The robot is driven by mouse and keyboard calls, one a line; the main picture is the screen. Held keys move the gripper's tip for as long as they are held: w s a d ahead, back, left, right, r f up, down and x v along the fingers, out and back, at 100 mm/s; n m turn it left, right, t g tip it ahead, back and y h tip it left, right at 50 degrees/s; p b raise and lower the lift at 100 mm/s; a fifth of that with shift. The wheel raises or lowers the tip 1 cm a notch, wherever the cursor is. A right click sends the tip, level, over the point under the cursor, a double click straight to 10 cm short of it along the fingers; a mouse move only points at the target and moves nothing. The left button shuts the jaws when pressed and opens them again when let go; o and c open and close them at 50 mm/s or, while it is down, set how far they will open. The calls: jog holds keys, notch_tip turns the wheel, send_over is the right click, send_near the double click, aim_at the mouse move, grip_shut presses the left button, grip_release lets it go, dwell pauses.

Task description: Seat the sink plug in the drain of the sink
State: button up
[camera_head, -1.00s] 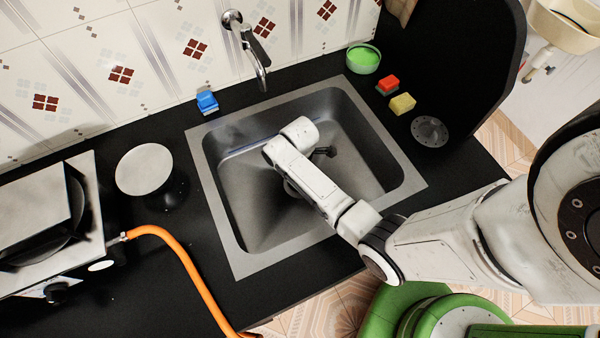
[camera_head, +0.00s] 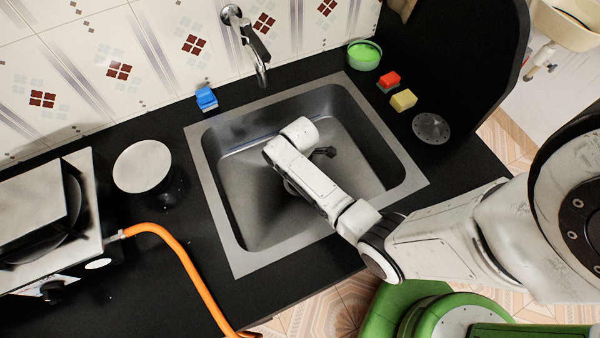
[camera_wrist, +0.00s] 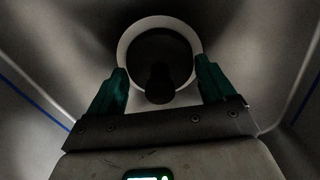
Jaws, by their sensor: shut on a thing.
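My gripper (camera_wrist: 160,80) points down inside the metal sink (camera_head: 262,225). In the wrist view its two green fingers stand on either side of a round piece with a pale rim and dark middle, the sink plug (camera_wrist: 160,104). A dark knob stands up from its middle. The fingertips meet the rim at both sides, and my gripper is shut on it. The drain cannot be made out under or around the plug. I cannot tell whether the plug is seated.
A tap (camera_head: 257,52) hangs over the sink's back edge. A blue sponge (camera_head: 206,98), green bowl (camera_head: 364,56), red sponge (camera_head: 388,80), yellow sponge (camera_head: 403,99) and grey disc (camera_head: 431,128) lie around the sink. A stove (camera_head: 45,215) and orange hose (camera_head: 185,265) are at left.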

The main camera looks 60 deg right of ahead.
jog(key=shift+f+b, duration=0.5)
jog(key=shift+f, duration=0.3)
jog(key=o, duration=0.9)
notch_tip(320, 180, up, 11)
jog(key=shift+f+p, duration=0.1)
jog(key=shift+p, duration=0.35)
